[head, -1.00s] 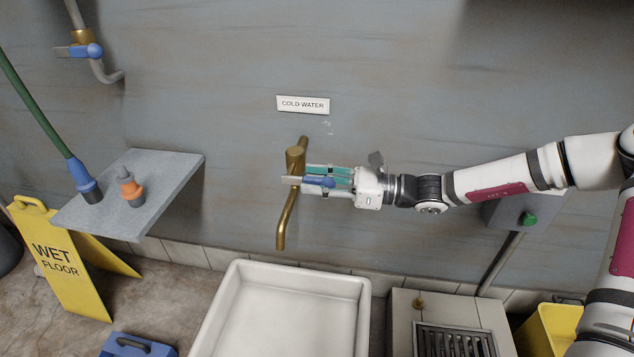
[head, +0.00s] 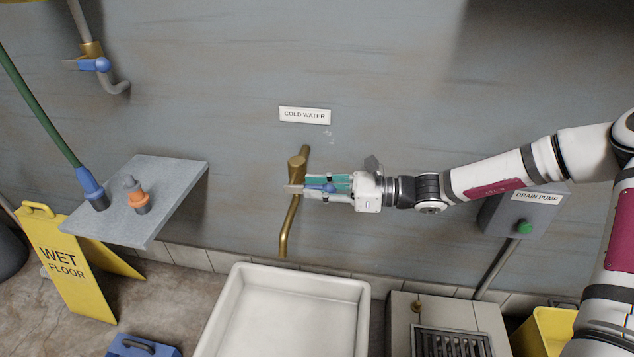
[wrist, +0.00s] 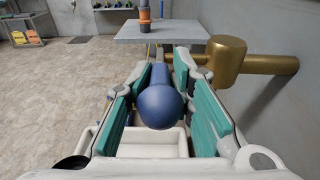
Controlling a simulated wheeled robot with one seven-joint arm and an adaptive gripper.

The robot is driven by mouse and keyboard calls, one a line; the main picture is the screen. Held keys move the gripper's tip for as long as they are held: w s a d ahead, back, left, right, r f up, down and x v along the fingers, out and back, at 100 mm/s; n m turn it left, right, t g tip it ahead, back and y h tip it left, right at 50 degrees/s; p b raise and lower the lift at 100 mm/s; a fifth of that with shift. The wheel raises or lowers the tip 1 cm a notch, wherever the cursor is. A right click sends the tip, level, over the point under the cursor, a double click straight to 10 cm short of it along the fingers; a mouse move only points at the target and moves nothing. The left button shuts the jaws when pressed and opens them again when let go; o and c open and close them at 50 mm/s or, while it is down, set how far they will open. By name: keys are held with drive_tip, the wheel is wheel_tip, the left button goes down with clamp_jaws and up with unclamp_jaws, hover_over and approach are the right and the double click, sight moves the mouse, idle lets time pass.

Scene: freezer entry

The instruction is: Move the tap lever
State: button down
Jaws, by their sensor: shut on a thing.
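The brass tap (head: 297,164) is fixed to the grey wall, with its curved spout hanging down toward the white basin. Its lever (head: 293,189) sticks out from the tap and ends in a blue ball knob, which shows large in the wrist view (wrist: 160,106). My gripper (head: 319,188) reaches in from the right and is shut on the lever, with its teal pads on both sides of the blue knob. The brass tap body (wrist: 214,62) stands just right of the fingers in the wrist view. The pads' exact contact on the lever is partly hidden.
A white basin (head: 293,315) stands below the tap. A grey shelf (head: 175,180) with an orange-and-grey fitting (head: 137,198) juts from the wall at left. A yellow wet-floor sign (head: 70,275) stands below it. A drain pump box (head: 510,222) is at right, under my arm.

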sight(309, 185)
drive_tip(key=shift+s+r+h+p, duration=0.1)
drive_tip(key=shift+r+h+p, duration=0.8)
drive_tip(key=shift+p, duration=1.75)
drive_tip(key=h+p, duration=0.1)
drive_tip(key=p, duration=0.1)
drive_tip(key=r+h+p, duration=0.1)
drive_tip(key=p, duration=0.2)
drive_tip(key=shift+a+g, duration=0.25)
drive_tip(key=shift+g, duration=0.15)
drive_tip(key=h+p, duration=0.2)
drive_tip(key=p, duration=0.1)
drive_tip(key=shift+a+r, duration=0.3)
drive_tip(key=shift+r, duration=0.1)
drive_tip(key=h+p, duration=0.2)
drive_tip(key=p, duration=0.1)
drive_tip(key=shift+w+a+r+g+h, duration=0.3)
drive_tip(key=shift+w+a+g, duration=0.05)
drive_tip(key=shift+g, duration=0.05)
drive_tip(key=c, duration=1.6)
unclamp_jaws()
drive_tip(key=shift+a, duration=0.1)
